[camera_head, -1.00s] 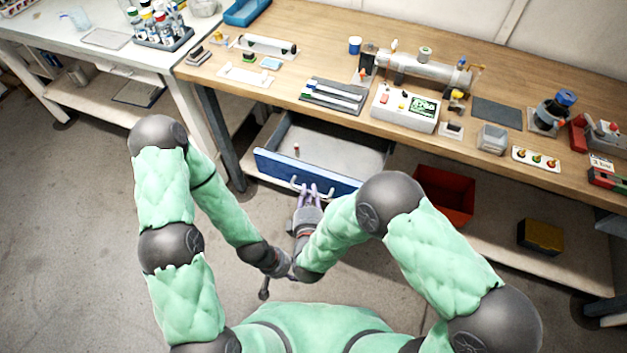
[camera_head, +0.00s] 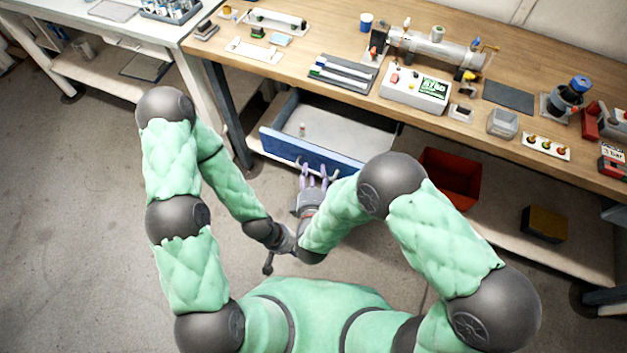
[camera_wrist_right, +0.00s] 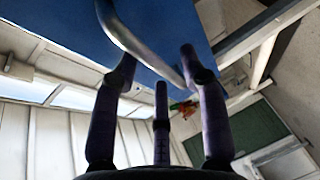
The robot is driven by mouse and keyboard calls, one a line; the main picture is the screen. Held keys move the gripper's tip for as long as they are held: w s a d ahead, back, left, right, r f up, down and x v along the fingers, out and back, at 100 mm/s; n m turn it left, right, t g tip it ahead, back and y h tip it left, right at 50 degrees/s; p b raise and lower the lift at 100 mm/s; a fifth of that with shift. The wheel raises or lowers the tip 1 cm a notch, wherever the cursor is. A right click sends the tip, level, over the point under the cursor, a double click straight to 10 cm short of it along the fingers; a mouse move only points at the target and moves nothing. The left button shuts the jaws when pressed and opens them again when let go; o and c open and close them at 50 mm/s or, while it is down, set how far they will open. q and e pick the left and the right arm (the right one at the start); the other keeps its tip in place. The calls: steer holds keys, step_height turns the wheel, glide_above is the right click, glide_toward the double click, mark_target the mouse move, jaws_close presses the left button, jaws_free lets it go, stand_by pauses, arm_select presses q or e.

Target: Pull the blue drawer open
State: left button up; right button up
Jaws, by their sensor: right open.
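The blue drawer (camera_head: 282,148) is pulled out below the wooden bench, its pale inside showing, with a small item (camera_head: 302,130) in it. Its front and curved metal handle (camera_wrist_right: 128,42) fill the top of the right wrist view. My right gripper (camera_head: 313,175) is at the handle in front of the drawer, fingers spread open. In the right wrist view its fingers (camera_wrist_right: 158,78) stand around the lower part of the handle, not closed on it; I cannot tell whether they touch it. My left gripper (camera_head: 268,263) hangs low beside the right forearm, its jaws unclear.
A red bin (camera_head: 450,180) and a dark yellow-topped box (camera_head: 543,224) sit on the lower shelf right of the drawer. The wooden bench (camera_head: 335,38) above carries lab devices. A white table (camera_head: 120,32) stands at left. Floor is free at left.

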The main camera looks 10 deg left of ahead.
steer(key=v, duration=1.2)
stand_by(0.5)
steer(key=w+d+f+m+g, duration=0.2)
steer(key=d+f+m+g, duration=0.15)
steer(key=f+m, duration=0.2)
steer(key=w+d+f+m+g, duration=0.2)
steer(key=f+m+g, duration=0.3)
steer(key=f, duration=0.2)
steer(key=s+d+f+m+g+y, duration=0.2)
steer(key=s+d+f+m+g, duration=0.5)
steer(key=s+d+f+m, duration=0.1)
steer(key=shift+s+d+m+y, duration=0.3)
steer(key=shift+s+m, duration=0.2)
steer(key=shift+m, duration=0.45)
steer(key=shift+c, duration=0.5)
steer(key=shift+a, duration=0.15)
